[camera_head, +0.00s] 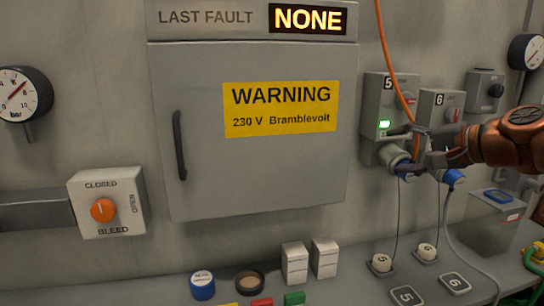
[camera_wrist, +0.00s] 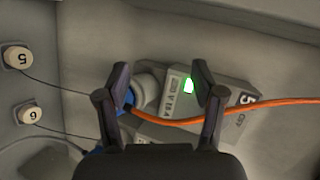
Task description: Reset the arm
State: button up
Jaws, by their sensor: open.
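My copper-coloured arm reaches in from the right in the head view, and my gripper (camera_head: 410,150) is open in front of the lower part of socket box 5 (camera_head: 384,95). In the wrist view the fingers of my gripper (camera_wrist: 163,79) stand apart with nothing held between them. Box 5 (camera_wrist: 232,100) has a lit green lamp (camera_wrist: 188,87). A blue plug (camera_wrist: 124,98) sits at its round grey socket, partly behind one finger. An orange cable (camera_wrist: 265,107) crosses between and behind the fingers. I cannot tell whether a finger touches the plug or cable.
Socket box 6 (camera_head: 437,105) stands right beside box 5, with a blue plug (camera_head: 453,178) below. A grey cabinet (camera_head: 260,180) with a handle is to the left. Tethered caps (camera_head: 381,263), white boxes (camera_head: 294,263) and a blue tin (camera_head: 203,286) are on the ledge below.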

jog(key=s+a+f+n+g+h+p, duration=0.35)
jog(key=s+a+f+n+g, duration=0.4)
jog(key=s+a+f, duration=0.7)
jog(key=s+d+f+n+g+h+p, duration=0.1)
jog(key=s+f, duration=0.4)
jog(key=s, duration=0.5)
jog(key=s+d+f+n+g+h+p, duration=0.1)
jog(key=s+d+f+g, duration=0.4)
jog(key=s, duration=0.5)
jog(key=shift+h+p, duration=0.9)
jog(key=shift+h, duration=0.25)
jog(key=shift+s+d, duration=0.1)
